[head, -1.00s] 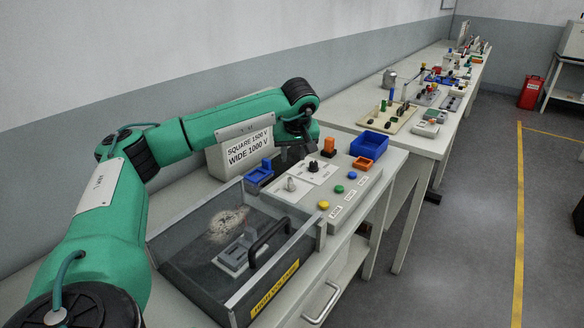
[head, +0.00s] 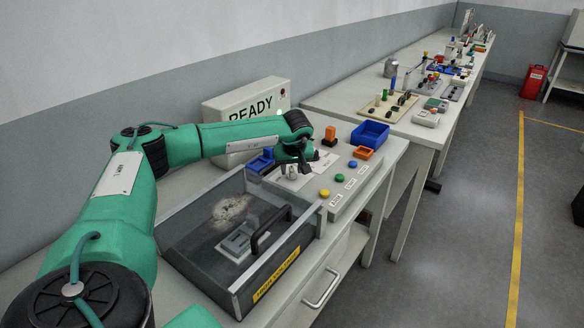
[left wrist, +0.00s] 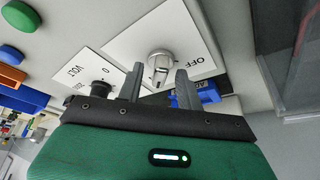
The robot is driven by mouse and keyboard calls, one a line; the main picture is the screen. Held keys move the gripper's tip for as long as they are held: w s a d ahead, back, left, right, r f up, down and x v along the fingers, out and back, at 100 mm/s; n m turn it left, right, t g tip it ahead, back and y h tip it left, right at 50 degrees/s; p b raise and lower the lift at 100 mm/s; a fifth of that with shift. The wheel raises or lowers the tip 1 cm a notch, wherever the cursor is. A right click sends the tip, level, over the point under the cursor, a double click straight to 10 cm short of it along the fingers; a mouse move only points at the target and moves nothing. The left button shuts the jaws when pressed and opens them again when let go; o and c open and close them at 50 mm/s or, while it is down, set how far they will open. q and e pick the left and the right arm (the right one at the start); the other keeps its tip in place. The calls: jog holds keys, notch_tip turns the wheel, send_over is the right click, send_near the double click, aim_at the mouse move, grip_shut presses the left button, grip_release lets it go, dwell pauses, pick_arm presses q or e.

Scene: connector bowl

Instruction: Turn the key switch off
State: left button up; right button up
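The key switch (left wrist: 160,62) is a silver round lock with a key on a white plate marked OFF (left wrist: 190,35). In the head view the key switch (head: 292,172) stands on the grey panel behind the clear-walled box. My left gripper (head: 302,162) is just above and beside it, pointing down. In the left wrist view my left gripper (left wrist: 159,70) is open, with the key showing between and beyond its two fingertips. Contact with the key cannot be told. My right gripper is not in view.
A black VOLT knob (left wrist: 101,90) is beside the switch. Yellow (head: 324,193), blue (head: 352,163) and green (head: 339,178) buttons line the panel's front. The box (head: 190,262) with a black handle stands nearer. A READY display (head: 245,103) and blue tray (head: 369,134) stand behind.

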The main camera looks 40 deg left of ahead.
pick_arm(q)
jog(key=shift+c, duration=0.3)
grip_shut()
